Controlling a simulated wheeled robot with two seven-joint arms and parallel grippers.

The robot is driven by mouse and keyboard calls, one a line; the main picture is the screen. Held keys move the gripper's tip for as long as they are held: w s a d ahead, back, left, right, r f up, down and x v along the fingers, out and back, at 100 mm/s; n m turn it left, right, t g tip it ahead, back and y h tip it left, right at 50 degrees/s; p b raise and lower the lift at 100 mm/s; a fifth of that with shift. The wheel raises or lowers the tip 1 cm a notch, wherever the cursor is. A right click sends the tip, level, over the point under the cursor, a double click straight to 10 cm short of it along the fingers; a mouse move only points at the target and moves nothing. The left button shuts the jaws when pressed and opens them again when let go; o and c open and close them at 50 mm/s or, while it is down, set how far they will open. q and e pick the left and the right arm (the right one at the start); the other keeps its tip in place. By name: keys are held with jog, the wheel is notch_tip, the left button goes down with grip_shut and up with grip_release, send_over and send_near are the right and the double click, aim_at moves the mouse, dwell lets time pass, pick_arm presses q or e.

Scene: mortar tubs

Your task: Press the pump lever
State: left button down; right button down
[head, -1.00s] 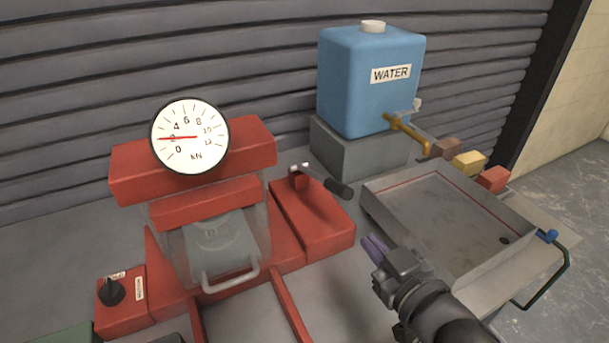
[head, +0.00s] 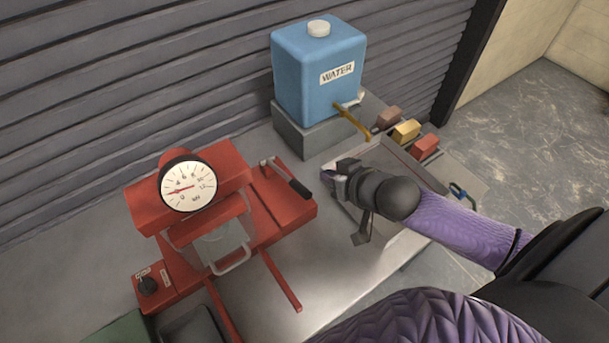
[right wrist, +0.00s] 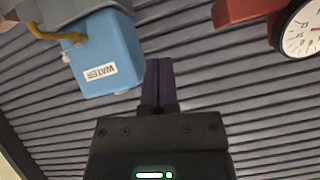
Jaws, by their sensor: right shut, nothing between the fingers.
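The pump lever (head: 288,178) is a short bar with a black grip on a red block at the right of the red press. It slants toward the front right, its grip end over the block's edge. My right gripper (head: 329,177) is just to the right of the grip end in the head view, apart from it; its fingers are mostly hidden by its own body. In the right wrist view its purple fingers (right wrist: 159,78) are together and empty, pointing toward the grey shutter. The lever is not in that view. My left gripper is out of view.
A red press with a round kN gauge (head: 187,186) stands left of the lever. A blue water tank (head: 318,75) on a grey block is behind. A metal tray (head: 392,240) lies under my right arm. Brown, yellow (head: 406,131) and red blocks stand at the right.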

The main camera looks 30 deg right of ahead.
aim_at(311, 194)
jog(key=w+f+b, duration=0.1)
jog(key=w+f, duration=0.1)
jog(key=w+a+f, duration=0.1)
jog(key=w+f, duration=0.1)
jog(key=f, duration=0.1)
jog(key=w+a+f+b, duration=0.1)
jog(key=w+f, duration=0.2)
jog(key=shift+w+f+b, duration=0.1)
jog(key=shift+f+b, duration=0.05)
jog(key=shift+b, duration=0.2)
jog(key=shift+s+a+f, duration=0.1)
jog(key=shift+s+f, duration=0.15)
jog(key=shift+f, duration=0.25)
jog(key=shift+s+f+t+b, duration=0.25)
jog(key=shift+f+b, duration=0.35)
jog(key=shift+b, duration=0.1)
jog(key=shift+s+f+t+b, duration=0.25)
jog(key=shift+f+b, duration=0.35)
jog(key=shift+b, duration=0.1)
notch_tip(311, 194, down, 8)
jog(key=s+t+y+b, duration=0.1)
jog(key=t+b, duration=0.3)
jog(key=b, duration=0.7)
jog(key=shift+s+d+r+b, duration=0.2)
jog(key=shift+s+b, duration=0.2)
jog(key=shift+f, duration=0.1)
